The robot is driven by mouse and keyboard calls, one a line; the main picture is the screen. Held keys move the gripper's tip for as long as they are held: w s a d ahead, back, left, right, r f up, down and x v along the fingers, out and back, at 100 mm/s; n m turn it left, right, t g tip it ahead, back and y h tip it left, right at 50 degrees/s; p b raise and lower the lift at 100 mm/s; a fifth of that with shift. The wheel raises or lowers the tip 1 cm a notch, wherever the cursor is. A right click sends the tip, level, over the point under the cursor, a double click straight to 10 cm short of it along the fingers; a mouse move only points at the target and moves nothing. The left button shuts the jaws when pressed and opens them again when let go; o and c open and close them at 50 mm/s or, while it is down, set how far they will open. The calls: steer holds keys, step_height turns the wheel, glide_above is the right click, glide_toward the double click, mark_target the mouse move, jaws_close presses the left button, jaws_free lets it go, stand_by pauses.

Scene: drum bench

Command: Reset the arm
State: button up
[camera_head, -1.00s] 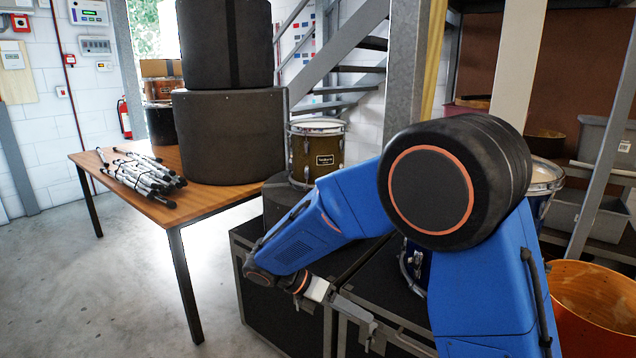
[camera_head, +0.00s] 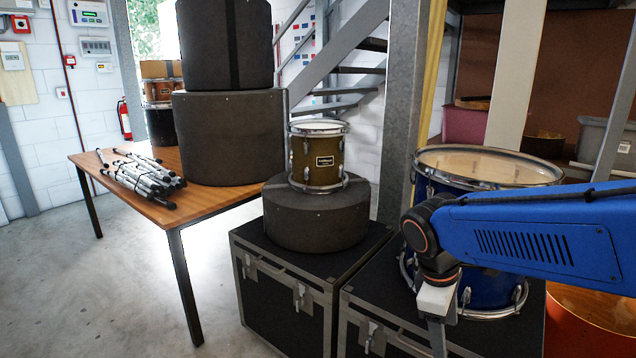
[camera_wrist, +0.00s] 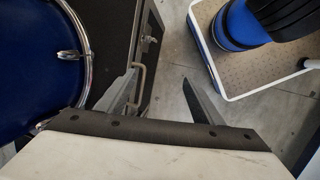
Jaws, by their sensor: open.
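My gripper (camera_wrist: 158,88) is open and empty in the wrist view, its two fingers spread apart above the floor beside a black case. In the head view my blue arm reaches in from the right edge, and the white gripper body (camera_head: 437,300) hangs down in front of the blue drum (camera_head: 490,289). The fingertips are cut off or hidden at the bottom of the head view. The blue drum also shows at the left of the wrist view (camera_wrist: 35,70), to the left of the fingers.
A small olive drum (camera_head: 317,160) sits on a round black case (camera_head: 317,218) on a flight case (camera_head: 285,303). A wooden table (camera_head: 190,208) holds metal stands (camera_head: 145,176) and large round cases (camera_head: 232,135). An orange drum (camera_head: 585,325) stands at lower right. Floor at left is clear.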

steer(key=s+d+r+m+t+y, duration=0.1)
steer(key=s+d+m+t+y, duration=0.2)
steer(key=s+m, duration=0.7)
steer(key=shift+d+m+t, duration=0.3)
steer(key=shift+m+t, duration=0.2)
steer(key=shift+t, duration=0.3)
